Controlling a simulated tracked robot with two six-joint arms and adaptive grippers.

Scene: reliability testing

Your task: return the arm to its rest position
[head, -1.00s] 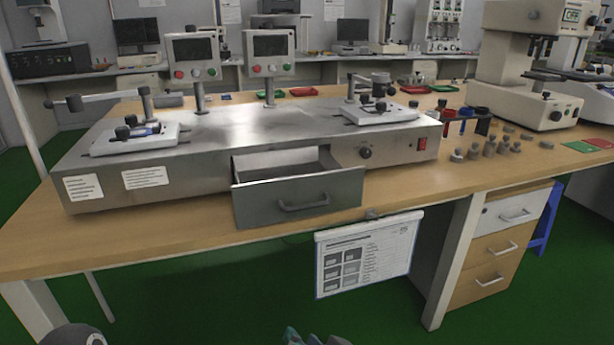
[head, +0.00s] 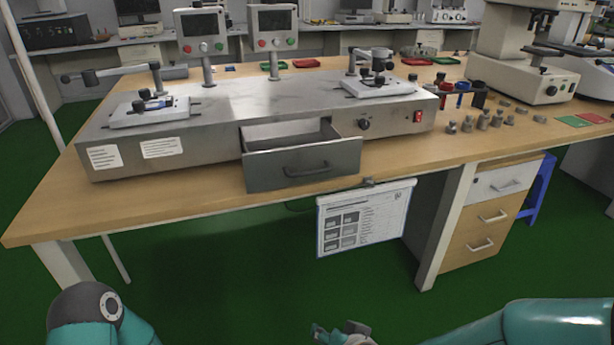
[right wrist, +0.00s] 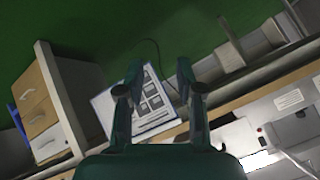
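My right arm (head: 530,325) comes in teal at the lower right of the head view. Its right gripper (head: 342,334) shows at the bottom edge, below the hanging sheet and partly cut off. In the right wrist view my right gripper (right wrist: 158,82) has its two fingers spread apart, with nothing between them but the background. My left arm (head: 95,315) shows at the lower left as a teal link with a dark round joint; its gripper is out of the picture.
A wooden bench (head: 60,205) carries a metal test machine (head: 215,140) with its drawer (head: 305,165) pulled out over the front edge. A printed sheet (head: 365,220) hangs below. A drawer cabinet (head: 485,220) stands at the right. Green floor (head: 220,270) in front is clear.

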